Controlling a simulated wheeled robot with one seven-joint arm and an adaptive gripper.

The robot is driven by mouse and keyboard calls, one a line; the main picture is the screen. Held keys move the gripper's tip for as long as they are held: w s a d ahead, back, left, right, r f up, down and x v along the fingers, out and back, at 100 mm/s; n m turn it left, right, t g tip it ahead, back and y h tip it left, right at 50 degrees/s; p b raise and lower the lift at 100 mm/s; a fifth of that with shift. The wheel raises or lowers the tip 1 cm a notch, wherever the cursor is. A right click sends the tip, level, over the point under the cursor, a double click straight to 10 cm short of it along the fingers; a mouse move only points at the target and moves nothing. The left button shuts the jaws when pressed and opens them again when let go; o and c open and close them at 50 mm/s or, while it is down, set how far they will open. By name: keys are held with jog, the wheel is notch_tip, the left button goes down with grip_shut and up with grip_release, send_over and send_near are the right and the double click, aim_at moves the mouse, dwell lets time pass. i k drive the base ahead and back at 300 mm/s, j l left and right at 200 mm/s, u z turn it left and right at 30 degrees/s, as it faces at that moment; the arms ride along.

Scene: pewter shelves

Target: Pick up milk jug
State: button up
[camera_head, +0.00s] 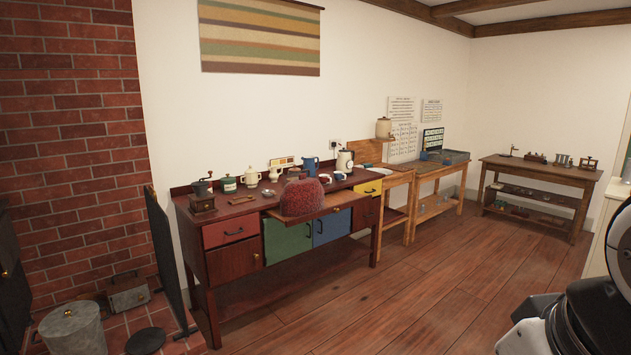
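Several jug-like vessels stand along the back of a dark red sideboard. They include a cream pot (252,178), a small white vessel (276,173), a blue jug (310,166) and a tall cream jug or kettle with a dark top (345,161). They are small in the picture, and I cannot tell which is the milk jug. All look upright. Part of my arm shows at the lower right, far from the sideboard. My gripper's fingers are not in view.
The sideboard (240,207) also holds a coffee grinder (202,195), a green-labelled canister (228,184) and a red fuzzy cover (300,197) at the front. A dark screen (167,255) and metal bin (72,330) stand left. The wooden floor (400,290) in front is clear.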

aim_at(273, 175)
jog(key=i+z, duration=0.1)
jog(key=i, duration=0.55)
jog(key=i+z, duration=0.2)
jog(key=i, duration=0.4)
jog(key=i+z, duration=0.15)
jog(key=i, duration=0.45)
jog(key=i+j+z, duration=0.2)
jog(key=i, duration=0.4)
jog(key=i+j+z, duration=0.15)
jog(key=i, duration=0.45)
jog(key=i+z, duration=0.35)
jog(key=i, duration=1)
jog(key=i+u, duration=0.7)
jog(key=u, duration=0.25)
jog(key=i+l+u, duration=0.15)
jog(key=i+u, duration=0.15)
jog(key=u, duration=0.15)
jog(key=i+u, duration=0.35)
jog(key=i+l+u, duration=0.15)
jog(key=u, duration=0.2)
jog(key=i+l+u, duration=0.2)
jog(key=u, duration=0.15)
jog(key=i+l, duration=0.05)
jog(key=i, duration=0.05)
